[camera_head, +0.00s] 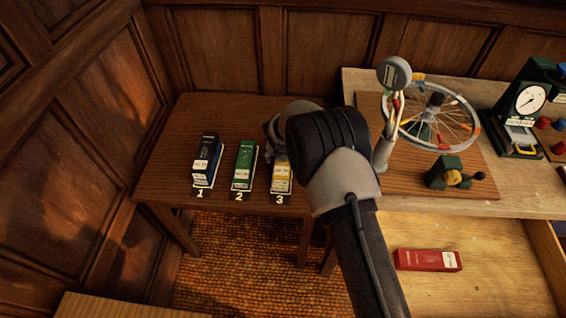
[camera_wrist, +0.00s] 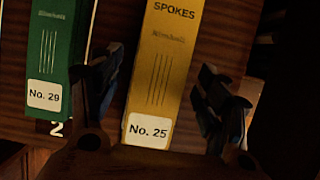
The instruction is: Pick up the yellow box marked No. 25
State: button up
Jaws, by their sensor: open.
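The yellow box marked No. 25 (camera_wrist: 172,65) lies in the wrist view between the two spread fingers of my gripper (camera_wrist: 160,95). Its label and the word SPOKES face the camera. The fingers stand to either side of the box, with a gap on the right; I cannot tell whether the left finger touches it. In the head view the yellow box (camera_head: 281,178) lies at spot 3 on the small dark table, its far part hidden by my arm. My gripper is mostly hidden there behind my wrist.
A green box (camera_head: 244,166) marked No. 29 lies close on the left at spot 2, and a dark blue box (camera_head: 207,160) at spot 1. A wooden bench (camera_head: 478,205) on the right bears a spoked wheel (camera_head: 447,118) and gauges. A red box (camera_head: 428,260) lies below.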

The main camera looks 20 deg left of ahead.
jog(key=shift+w+a+f, duration=0.15)
jog(key=shift+w+f, duration=0.1)
jog(key=shift+f, duration=0.35)
jog(key=shift+r, duration=0.1)
jog(key=shift+c, duration=0.3)
jog(key=c, duration=1.3)
jog(key=shift+o, duration=0.2)
jog(key=shift+r, duration=0.1)
